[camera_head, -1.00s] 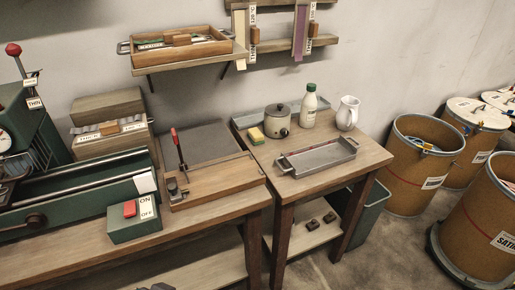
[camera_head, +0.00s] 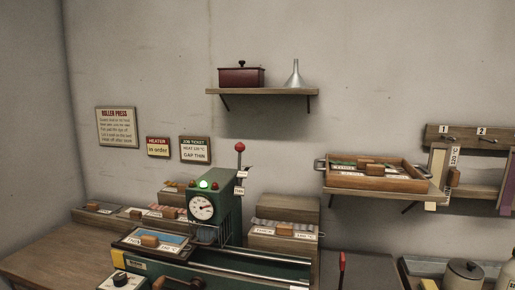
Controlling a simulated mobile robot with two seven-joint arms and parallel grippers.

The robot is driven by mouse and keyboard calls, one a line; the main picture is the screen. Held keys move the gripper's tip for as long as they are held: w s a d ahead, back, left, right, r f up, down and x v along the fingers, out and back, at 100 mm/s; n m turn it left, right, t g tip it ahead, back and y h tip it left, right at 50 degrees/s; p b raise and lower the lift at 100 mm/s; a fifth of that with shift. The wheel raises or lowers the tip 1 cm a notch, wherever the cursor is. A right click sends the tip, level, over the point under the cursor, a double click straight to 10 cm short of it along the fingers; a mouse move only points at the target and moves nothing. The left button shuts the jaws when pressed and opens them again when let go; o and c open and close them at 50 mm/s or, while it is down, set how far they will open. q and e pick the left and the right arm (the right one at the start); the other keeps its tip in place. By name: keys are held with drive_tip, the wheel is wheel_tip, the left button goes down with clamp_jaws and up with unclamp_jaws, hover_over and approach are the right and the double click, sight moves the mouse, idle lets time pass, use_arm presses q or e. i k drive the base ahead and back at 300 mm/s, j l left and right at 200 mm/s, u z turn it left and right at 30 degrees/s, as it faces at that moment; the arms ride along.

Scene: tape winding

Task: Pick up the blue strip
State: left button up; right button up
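A blue strip-like piece (camera_head: 173,239) lies in a dark shallow tray (camera_head: 125,246) on the left part of the green machine. A small wooden block (camera_head: 150,241) sits on or against it and hides part of it. A white label is at the tray's front left. I cannot tell for sure that this piece is the task's blue strip. Neither of my grippers shows in this view.
The green roller press (camera_head: 213,205) has a dial, a lit green lamp and a red-knobbed lever. Boxes with wooden blocks stand behind it. A wooden tray (camera_head: 345,182) sits on the right wall shelf. A higher shelf (camera_head: 262,91) holds a dark red box and a funnel.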

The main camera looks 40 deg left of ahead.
sight(165, 242)
drive_tip(key=u, duration=1.55)
